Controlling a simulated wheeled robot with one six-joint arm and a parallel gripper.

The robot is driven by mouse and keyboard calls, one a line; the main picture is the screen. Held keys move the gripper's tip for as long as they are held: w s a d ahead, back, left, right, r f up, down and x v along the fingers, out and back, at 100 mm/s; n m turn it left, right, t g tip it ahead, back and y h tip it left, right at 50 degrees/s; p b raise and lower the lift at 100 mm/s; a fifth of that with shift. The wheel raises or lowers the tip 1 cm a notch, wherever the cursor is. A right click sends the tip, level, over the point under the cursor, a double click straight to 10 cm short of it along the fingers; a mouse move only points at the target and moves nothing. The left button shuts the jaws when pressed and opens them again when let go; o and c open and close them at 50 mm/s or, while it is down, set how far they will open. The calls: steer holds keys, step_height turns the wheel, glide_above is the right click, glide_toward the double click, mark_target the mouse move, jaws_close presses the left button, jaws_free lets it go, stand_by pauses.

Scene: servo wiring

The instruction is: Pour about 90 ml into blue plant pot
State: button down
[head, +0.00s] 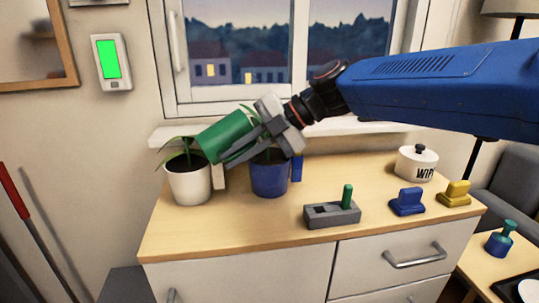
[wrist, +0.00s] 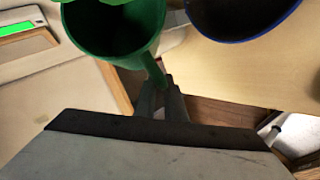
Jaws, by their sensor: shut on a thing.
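My gripper (head: 243,148) is shut on the handle of a green jug (head: 225,136). The jug is tilted, its body reaching left toward the white pot. In the wrist view the green jug (wrist: 112,28) shows its open mouth with a dark inside, and the fingers (wrist: 160,95) close on its handle. I cannot tell how much liquid is in it, and no stream shows. The blue plant pot (head: 270,180) stands upright below my gripper, its plant partly hidden by the gripper. A blue rim around a dark inside (wrist: 240,15) shows at the top right of the wrist view.
A white pot (head: 189,186) with a plant stands left of the blue one. A grey box with a green lever (head: 332,213), blue block (head: 407,201), yellow block (head: 454,193) and white WIPES tub (head: 416,163) stand to the right. A lit green panel (head: 108,60) hangs on the wall.

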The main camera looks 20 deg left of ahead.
steer(key=shift+d+r, duration=0.1)
steer(key=shift+r, duration=0.05)
stand_by(0.7)
steer(key=shift+s+d+f+n+t+h, duration=0.15)
steer(key=shift+f+t+h, duration=0.15)
steer(key=shift+h, duration=0.3)
steer(key=shift+s+d+f+n+t+h, duration=0.1)
steer(key=shift+d+f+n+t+h, duration=0.15)
steer(key=shift+h, duration=0.35)
steer(key=shift+w+t+h+b, duration=0.1)
steer(key=shift+t+h+b, duration=0.35)
steer(key=shift+h+b, duration=0.35)
steer(key=shift+r, duration=0.1)
stand_by(1.0)
